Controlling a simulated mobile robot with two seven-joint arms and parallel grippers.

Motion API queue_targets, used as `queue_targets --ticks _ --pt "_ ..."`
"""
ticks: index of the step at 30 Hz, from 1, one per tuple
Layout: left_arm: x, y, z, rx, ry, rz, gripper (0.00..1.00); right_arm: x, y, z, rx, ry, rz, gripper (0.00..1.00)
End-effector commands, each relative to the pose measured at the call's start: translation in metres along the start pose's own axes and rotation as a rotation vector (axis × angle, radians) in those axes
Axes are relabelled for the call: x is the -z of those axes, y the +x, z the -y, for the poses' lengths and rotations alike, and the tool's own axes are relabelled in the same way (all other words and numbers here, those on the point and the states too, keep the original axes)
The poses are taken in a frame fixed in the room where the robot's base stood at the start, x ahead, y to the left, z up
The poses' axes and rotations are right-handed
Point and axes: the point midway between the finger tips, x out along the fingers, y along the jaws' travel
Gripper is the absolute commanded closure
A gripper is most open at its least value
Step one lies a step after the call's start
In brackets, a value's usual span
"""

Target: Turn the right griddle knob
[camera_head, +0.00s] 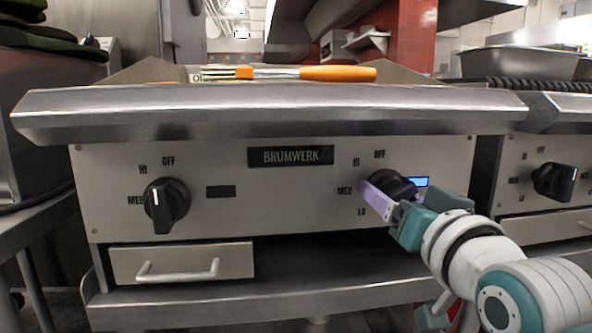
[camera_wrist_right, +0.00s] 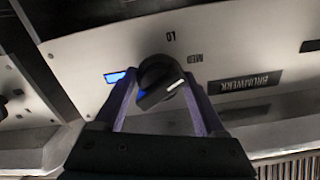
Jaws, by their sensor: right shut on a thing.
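The right griddle knob (camera_head: 396,184) is black and round-based, on the steel front panel, with OFF, HI, MED and LO printed around it. My right gripper (camera_head: 376,194) comes in from the lower right, with its purple fingers around the knob and partly hiding it. In the right wrist view, the knob (camera_wrist_right: 156,78) sits between the two fingers (camera_wrist_right: 158,97), and its white mark points right, toward the MED side. A small display (camera_head: 420,182) beside the knob is lit blue. My left gripper is not seen.
The left griddle knob (camera_head: 166,205) has its white mark upright, and the display (camera_head: 221,191) beside it is dark. An orange-handled tool (camera_head: 338,74) lies on the griddle above the front ledge (camera_head: 270,109). A drawer (camera_head: 182,263) is below left. Another appliance's knob (camera_head: 554,181) is at right.

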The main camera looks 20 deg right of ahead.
Motion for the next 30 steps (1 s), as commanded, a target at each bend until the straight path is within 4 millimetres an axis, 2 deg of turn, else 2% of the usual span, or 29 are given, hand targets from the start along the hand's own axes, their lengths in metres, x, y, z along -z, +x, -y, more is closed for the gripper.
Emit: queue_targets --ticks 1,3,12,30 --pt "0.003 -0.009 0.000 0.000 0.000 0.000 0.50 0.005 0.000 0.001 -0.001 0.040 0.001 0.83" --pt "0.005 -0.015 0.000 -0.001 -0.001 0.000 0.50 0.004 0.000 0.002 0.000 0.094 0.000 0.83" --pt "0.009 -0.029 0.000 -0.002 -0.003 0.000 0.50 0.003 0.000 0.001 0.000 0.265 -0.002 0.83" --pt "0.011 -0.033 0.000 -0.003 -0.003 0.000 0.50 0.001 0.000 0.001 0.001 0.336 -0.003 0.83"
